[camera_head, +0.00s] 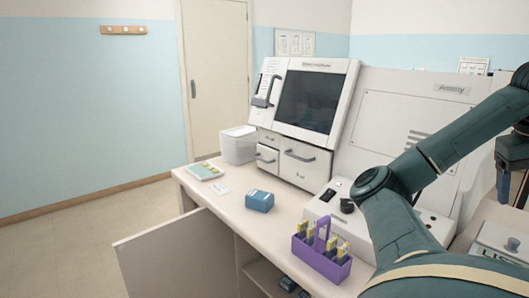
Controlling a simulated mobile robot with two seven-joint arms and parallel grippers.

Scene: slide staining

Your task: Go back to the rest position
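One dark green arm of mine rises from the bottom right, bends at an elbow over the counter and runs to the right edge. I take it to be my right arm. A dark block with thin prongs is cut off below its far end; it may be my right gripper, but I cannot tell its state. My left arm and gripper do not show. A purple rack (322,263) with an upright handle and several yellow-topped slides stands on the counter (233,203), left of my elbow.
A blue box (260,201), a flat tray (206,171) and a white bin (238,146) stand on the counter. A large machine with a dark screen (310,101) backs it. A cabinet door (178,255) hangs open at the front. The floor at left is clear.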

